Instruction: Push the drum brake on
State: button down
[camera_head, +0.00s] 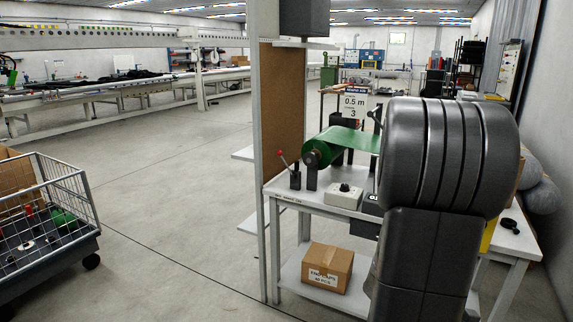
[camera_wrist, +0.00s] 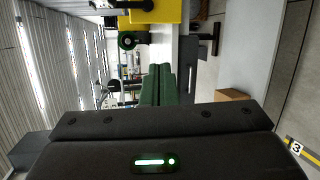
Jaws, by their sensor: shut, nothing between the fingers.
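In the head view a small lever with a red knob (camera_head: 281,155) leans up and left from a dark block on the near left corner of the workbench (camera_head: 335,211). It stands beside the dark end of a green roll or drum (camera_head: 345,139). I take this lever to be the drum brake, but no label on it is readable. My gripper (camera_wrist: 159,69) shows in the wrist view as two dark green fingers closed together, with nothing between them. The lever is not clear in the wrist view. In the head view my arm hides my gripper and the bench's right part.
A white control box with a knob (camera_head: 344,196) sits right of the lever. A post and brown board (camera_head: 281,97) rise at the bench's left end. A cardboard box (camera_head: 327,267) lies on the lower shelf. A wire cart (camera_head: 45,205) stands left; the floor between is clear.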

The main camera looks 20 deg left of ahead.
aim_at(292, 177)
jog(key=i+j+u, duration=0.25)
jog(key=i+j, duration=0.15)
jog(key=j, duration=0.15)
jog(key=i+j+u, duration=0.25)
jog(key=i+j, duration=0.2)
jog(key=i+j+u, duration=0.3)
jog(key=i, duration=0.2)
jog(key=i+j+u, duration=0.25)
jog(key=i, duration=0.25)
